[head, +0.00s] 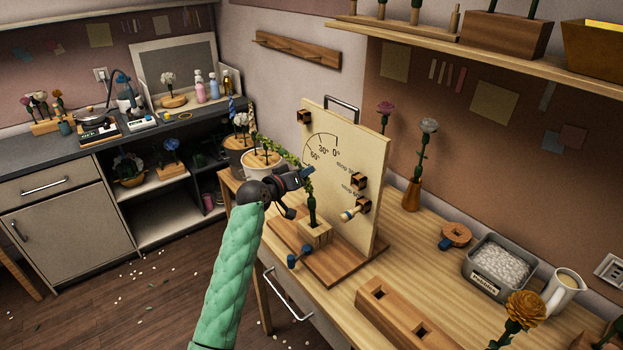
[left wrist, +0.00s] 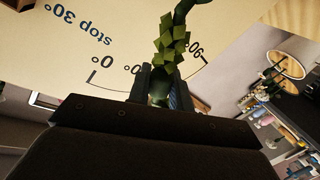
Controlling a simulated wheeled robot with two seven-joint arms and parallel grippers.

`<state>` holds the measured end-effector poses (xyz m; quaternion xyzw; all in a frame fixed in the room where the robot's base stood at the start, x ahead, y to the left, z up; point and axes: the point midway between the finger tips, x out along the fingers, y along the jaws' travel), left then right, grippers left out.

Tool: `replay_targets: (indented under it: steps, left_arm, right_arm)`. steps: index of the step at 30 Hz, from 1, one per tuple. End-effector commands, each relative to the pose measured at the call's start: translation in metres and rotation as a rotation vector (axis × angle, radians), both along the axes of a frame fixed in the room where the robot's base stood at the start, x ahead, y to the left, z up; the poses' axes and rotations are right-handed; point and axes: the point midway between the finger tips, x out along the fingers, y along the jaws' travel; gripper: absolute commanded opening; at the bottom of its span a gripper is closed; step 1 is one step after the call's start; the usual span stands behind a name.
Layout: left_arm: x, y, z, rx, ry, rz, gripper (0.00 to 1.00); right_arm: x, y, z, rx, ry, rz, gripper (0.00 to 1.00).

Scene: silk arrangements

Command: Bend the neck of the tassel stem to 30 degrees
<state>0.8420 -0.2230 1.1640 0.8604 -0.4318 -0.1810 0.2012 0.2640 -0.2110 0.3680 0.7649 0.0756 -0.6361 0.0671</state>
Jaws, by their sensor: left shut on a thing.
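The tassel stem (head: 312,208) stands in a wooden block (head: 315,232) in front of an upright angle board (head: 350,150) marked 0°, 30° and 60°. Its green leafy upper part (head: 275,147) slants up and left from my gripper in the head view. My left gripper (head: 305,181) is shut on the stem's upper part, before the board's scale. In the left wrist view, green leaf pieces (left wrist: 168,50) show by the fingers (left wrist: 163,90); the part nearer the palm is hidden. The exact bend angle cannot be read. My right gripper is not in view.
Wooden stop blocks (head: 360,205) sit on the board's right side. A blue clamp knob (head: 300,255) is at the fixture's front. A vase with a pale flower (head: 412,190), a grey tin (head: 499,268) and a slotted wooden block (head: 405,313) stand to the right.

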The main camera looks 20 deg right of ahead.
Motion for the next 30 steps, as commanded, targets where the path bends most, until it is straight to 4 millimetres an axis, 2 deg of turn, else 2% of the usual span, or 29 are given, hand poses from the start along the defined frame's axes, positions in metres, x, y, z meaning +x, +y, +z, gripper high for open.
replay_targets:
  steps: [6,14,30]
  left_arm:
    - [0.0,0.0,-0.001,-0.001,0.004,0.0,0.0]
    - [0.007,0.002,-0.003,-0.038,0.107,-0.006,0.0]
    - [0.002,0.001,-0.002,-0.009,0.023,-0.001,0.0]
  right_arm:
    - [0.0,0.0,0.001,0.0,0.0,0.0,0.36]
    - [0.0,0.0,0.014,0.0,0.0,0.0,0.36]
    - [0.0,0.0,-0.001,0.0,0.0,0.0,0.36]
